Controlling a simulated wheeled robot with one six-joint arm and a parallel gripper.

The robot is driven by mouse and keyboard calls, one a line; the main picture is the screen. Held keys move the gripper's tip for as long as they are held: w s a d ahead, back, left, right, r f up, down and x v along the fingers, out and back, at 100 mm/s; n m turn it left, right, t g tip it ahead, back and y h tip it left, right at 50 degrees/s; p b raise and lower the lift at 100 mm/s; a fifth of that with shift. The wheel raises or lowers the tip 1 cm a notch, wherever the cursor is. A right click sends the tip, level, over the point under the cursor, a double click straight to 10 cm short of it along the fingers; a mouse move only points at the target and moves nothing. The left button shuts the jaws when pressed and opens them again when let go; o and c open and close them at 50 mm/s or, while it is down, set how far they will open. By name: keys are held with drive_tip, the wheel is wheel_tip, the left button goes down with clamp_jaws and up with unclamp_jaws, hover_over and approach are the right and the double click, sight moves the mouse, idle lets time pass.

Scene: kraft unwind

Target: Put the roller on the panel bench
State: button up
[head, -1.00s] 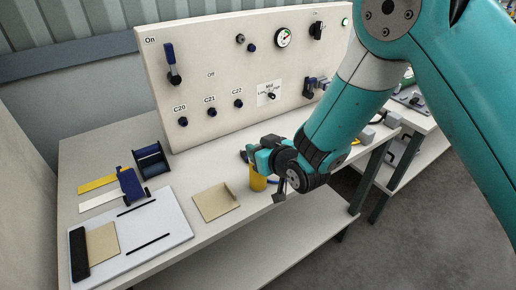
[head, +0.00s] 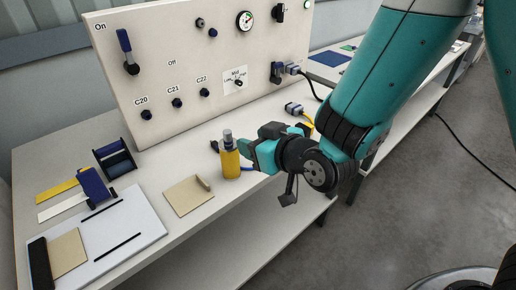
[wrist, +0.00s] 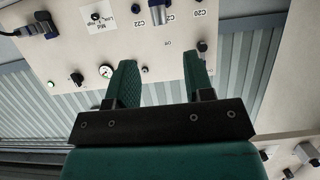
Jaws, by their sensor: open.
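The panel bench (head: 205,235) is a pale table with an upright control panel (head: 170,60) along its back. A dark blue cylinder in a black frame (head: 115,158) stands on its left part and looks like a roller, though I cannot be sure. A blue tool (head: 95,188) lies in front of it, over yellow and white strips. My gripper (head: 246,152) is over the bench, right of a yellow grey-topped cylinder (head: 230,165). In the wrist view my gripper (wrist: 159,58) has its fingers apart, with nothing between them, facing the panel.
A tan tray-like piece (head: 188,196) lies mid-bench. A white board (head: 120,222) with black bars lies at the front left. Grey connectors (head: 294,109) with cables are at the right. A second bench (head: 400,72) stands beyond my arm, with open floor in front.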

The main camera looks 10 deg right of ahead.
drive_tip(key=s+d+r+g+h, duration=0.1)
drive_tip(key=s+d+r+g, duration=0.2)
drive_tip(key=s, duration=0.3)
drive_tip(key=s+d+r+g+h, duration=0.1)
drive_tip(key=s+d+r+g, duration=0.2)
drive_tip(key=s, duration=0.4)
drive_tip(key=s+d+r+g+h, duration=0.1)
drive_tip(key=s+d+r+g, duration=0.2)
drive_tip(key=s+g, duration=0.2)
drive_tip(key=shift+s+d+r+g+h, duration=0.15)
drive_tip(key=shift+s+d+g+h, duration=0.15)
drive_tip(key=shift+s, duration=0.9)
